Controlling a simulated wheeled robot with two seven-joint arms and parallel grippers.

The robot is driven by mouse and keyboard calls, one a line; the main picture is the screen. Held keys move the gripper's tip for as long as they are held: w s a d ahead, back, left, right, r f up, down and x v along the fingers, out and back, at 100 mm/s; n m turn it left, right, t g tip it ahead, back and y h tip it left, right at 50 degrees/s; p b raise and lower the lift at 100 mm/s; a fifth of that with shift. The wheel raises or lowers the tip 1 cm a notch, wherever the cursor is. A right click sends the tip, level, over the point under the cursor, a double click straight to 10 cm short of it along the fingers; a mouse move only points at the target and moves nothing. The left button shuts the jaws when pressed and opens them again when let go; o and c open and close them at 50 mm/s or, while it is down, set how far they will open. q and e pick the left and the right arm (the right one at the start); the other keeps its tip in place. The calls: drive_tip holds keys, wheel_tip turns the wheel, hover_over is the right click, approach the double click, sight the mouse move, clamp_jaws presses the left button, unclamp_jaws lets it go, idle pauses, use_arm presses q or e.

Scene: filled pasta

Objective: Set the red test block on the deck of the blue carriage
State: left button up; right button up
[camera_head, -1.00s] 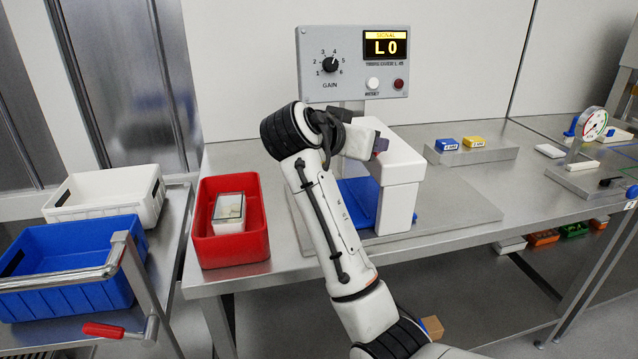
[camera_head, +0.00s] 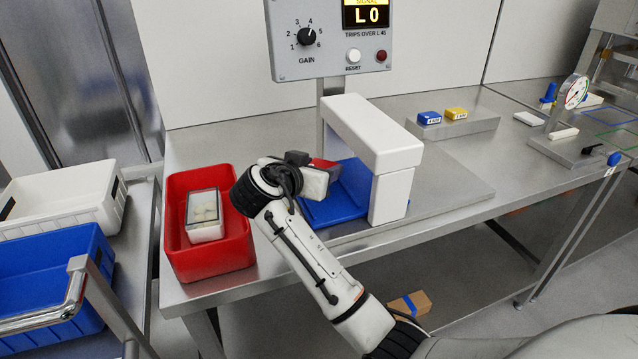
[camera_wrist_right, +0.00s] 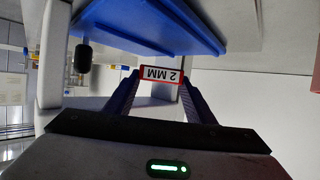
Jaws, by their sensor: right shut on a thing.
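The red test block (camera_head: 325,166) is a small piece with a white "2 MM" label, which faces the camera in the right wrist view (camera_wrist_right: 161,73). My right gripper (camera_head: 318,168) is shut on it, with a dark finger on each side. The blue carriage (camera_head: 330,209) lies low on the bench, partly under the white arch. The block is held in front of the arch's left side, seemingly above the carriage; the gap cannot be told. The carriage also shows as a blue slab in the right wrist view (camera_wrist_right: 150,28). My left gripper is not in view.
The white arch (camera_head: 389,197) stands over the carriage. A red bin (camera_head: 245,247) with a clear-lidded box (camera_head: 205,214) is at left. A signal panel (camera_head: 330,40) reads "LO". Blue (camera_head: 429,118) and yellow (camera_head: 456,113) blocks sit on a ledge behind.

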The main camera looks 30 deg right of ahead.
drive_tip(key=shift+f, duration=2.2)
drive_tip(key=o, duration=0.6)
drive_tip(key=shift+f, duration=0.15)
drive_tip(key=shift+o, duration=0.8)
drive_tip(key=shift+a+r, duration=0.15)
drive_tip(key=shift+r, duration=0.1)
drive_tip(key=v, duration=1.1)
drive_tip(key=shift+s+a+r+b, duration=0.15)
drive_tip(key=shift+s+a+b, duration=0.05)
drive_tip(key=shift+a+b, duration=0.15)
